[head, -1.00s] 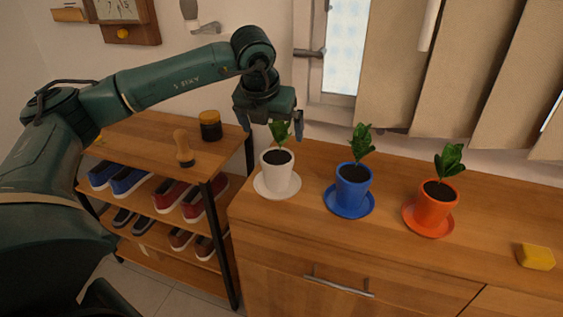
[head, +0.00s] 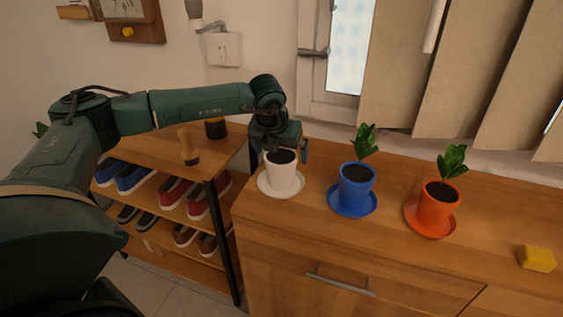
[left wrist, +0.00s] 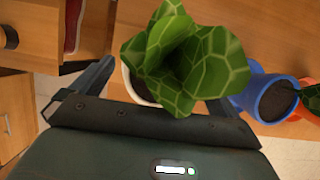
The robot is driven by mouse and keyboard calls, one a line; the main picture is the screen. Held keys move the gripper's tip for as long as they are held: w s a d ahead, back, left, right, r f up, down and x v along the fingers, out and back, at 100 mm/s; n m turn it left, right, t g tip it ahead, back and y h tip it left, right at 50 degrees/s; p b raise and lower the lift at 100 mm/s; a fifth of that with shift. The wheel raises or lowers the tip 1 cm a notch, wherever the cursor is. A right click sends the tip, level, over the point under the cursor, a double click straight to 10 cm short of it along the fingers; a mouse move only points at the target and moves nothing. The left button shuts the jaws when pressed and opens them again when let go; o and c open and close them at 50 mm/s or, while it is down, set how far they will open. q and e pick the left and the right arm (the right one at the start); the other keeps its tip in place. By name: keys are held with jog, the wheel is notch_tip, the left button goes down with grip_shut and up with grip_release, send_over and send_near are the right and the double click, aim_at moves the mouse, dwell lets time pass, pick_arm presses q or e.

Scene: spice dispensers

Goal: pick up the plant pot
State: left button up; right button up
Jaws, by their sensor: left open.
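A white plant pot (head: 281,178) with dark soil stands upright on a white saucer (head: 268,190) at the left end of the wooden cabinet top. My left gripper (head: 282,151) is open just above the pot's rim and hides its plant in the head view. In the left wrist view the green leaves (left wrist: 185,60) rise between the open fingers, and a bit of white rim (left wrist: 130,84) shows below them. I cannot tell whether the fingers touch the pot. A blue pot (head: 355,188) and an orange pot (head: 436,207) stand to its right. My right gripper is out of view.
A yellow block (head: 537,258) lies on the cabinet (head: 300,225) at the far right. A shoe rack (head: 170,160) on the left holds a wooden-handled item (head: 188,147) and a dark jar (head: 215,129). A window and blinds (head: 400,70) stand behind.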

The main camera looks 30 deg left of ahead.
pick_arm(q)
jog(key=shift+c, duration=0.4)
jog(key=c, duration=1.2)
jog(key=shift+w+r, duration=0.1)
jog(key=shift+r, duration=0.05)
jog(key=shift+c, duration=0.6)
jog(key=shift+r, duration=0.1)
